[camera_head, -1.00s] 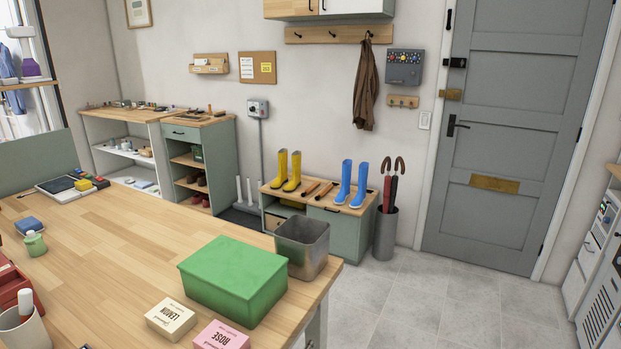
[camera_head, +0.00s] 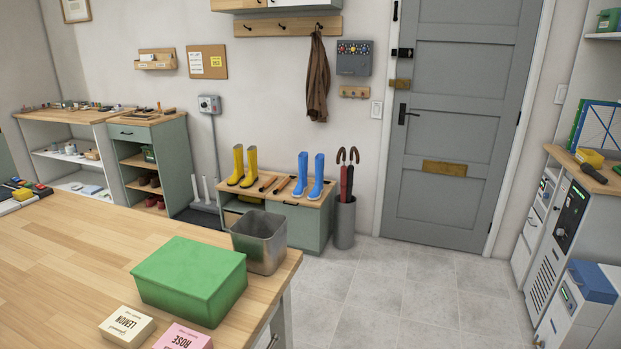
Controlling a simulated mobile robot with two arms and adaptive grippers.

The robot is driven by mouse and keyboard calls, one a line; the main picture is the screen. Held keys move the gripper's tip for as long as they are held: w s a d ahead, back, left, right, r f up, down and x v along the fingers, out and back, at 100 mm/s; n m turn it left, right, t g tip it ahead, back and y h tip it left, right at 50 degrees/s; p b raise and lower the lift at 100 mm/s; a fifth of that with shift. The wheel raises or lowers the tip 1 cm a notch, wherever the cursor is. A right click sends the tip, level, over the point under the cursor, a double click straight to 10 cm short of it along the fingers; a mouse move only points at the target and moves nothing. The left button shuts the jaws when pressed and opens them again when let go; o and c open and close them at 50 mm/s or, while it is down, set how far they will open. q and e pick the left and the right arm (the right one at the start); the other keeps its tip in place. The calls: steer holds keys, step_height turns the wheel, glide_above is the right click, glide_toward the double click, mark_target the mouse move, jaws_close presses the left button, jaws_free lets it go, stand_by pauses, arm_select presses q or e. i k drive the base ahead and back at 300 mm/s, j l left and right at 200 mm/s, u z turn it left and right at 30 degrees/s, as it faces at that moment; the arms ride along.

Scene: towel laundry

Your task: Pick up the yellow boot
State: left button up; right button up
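A pair of yellow boots stands upright on the wooden top of a low green bench (camera_head: 312,229) against the back wall. One yellow boot (camera_head: 237,166) is on the left and the other yellow boot (camera_head: 251,167) is close beside it on the right. Neither of my grippers shows in the head view, and nothing touches the boots.
Blue boots (camera_head: 316,177) and an umbrella stand (camera_head: 345,224) are right of the yellow boots. A large wooden table (camera_head: 75,250) fills the near left, with a green box (camera_head: 190,278) and a metal bin (camera_head: 259,240). Tiled floor (camera_head: 375,285) is clear at the right.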

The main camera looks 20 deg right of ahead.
mark_target(252, 177)
steer(key=i+l, duration=0.2)
steer(key=l, duration=0.2)
steer(key=i+l, duration=0.2)
steer(key=l, duration=0.15)
steer(key=i+l, duration=0.25)
steer(key=l, duration=0.15)
steer(key=i+l, duration=0.2)
steer(key=l, duration=0.15)
steer(key=i+l, duration=0.2)
steer(key=l, duration=0.2)
steer(key=i+l, duration=0.2)
steer(key=l, duration=0.2)
steer(key=i+l, duration=0.3)
steer(key=i, duration=0.2)
steer(key=i+l, duration=0.35)
steer(key=i, duration=0.2)
steer(key=i+l, duration=0.3)
steer(key=i, duration=0.2)
steer(key=i+j, duration=1.2)
steer(key=i+u, duration=0.05)
steer(key=i, duration=0.05)
